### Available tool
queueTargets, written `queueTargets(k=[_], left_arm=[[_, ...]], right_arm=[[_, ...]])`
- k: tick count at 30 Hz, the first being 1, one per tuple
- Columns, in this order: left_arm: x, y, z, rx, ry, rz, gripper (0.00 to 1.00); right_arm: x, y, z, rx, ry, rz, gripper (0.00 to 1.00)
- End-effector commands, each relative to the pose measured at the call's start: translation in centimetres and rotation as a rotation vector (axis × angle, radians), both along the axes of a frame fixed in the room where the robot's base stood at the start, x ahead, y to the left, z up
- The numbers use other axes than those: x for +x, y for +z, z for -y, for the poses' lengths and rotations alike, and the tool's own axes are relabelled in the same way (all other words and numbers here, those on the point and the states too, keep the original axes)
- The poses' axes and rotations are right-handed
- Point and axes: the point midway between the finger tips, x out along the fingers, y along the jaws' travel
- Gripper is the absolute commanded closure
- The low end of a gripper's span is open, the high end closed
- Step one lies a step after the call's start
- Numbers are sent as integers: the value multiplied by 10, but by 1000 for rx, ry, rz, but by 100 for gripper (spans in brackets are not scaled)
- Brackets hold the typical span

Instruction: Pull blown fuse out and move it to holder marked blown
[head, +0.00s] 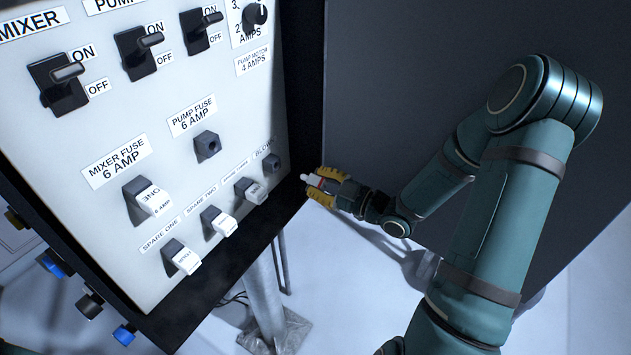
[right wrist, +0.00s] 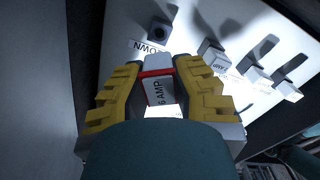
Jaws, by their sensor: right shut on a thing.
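My right gripper (head: 318,184) is shut on a white fuse (right wrist: 159,92) with a red band and a "6 AMP" label. It holds the fuse clear of the panel, just right of the panel's lower right edge in the head view. The blown holder (head: 271,163) is a small dark socket, empty, at the right end of the bottom row. It also shows in the right wrist view (right wrist: 158,31), beyond the fuse, with part of its label. The pump fuse holder (head: 207,146) is empty. My left gripper is not in view.
The mixer fuse (head: 151,200) sits in its holder. Switches (head: 139,50) line the panel above. The panel's dark frame (head: 296,190) juts out at the right.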

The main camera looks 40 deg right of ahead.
Motion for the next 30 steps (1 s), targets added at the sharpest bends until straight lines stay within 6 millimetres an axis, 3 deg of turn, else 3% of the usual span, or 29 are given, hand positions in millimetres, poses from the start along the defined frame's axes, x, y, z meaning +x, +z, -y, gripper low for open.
queueTargets(k=[8, 30], left_arm=[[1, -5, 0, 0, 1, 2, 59], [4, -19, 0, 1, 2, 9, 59]], right_arm=[[1, 0, -1, 0, 0, 2, 100], [51, 0, -21, 0, -1, 2, 100]])
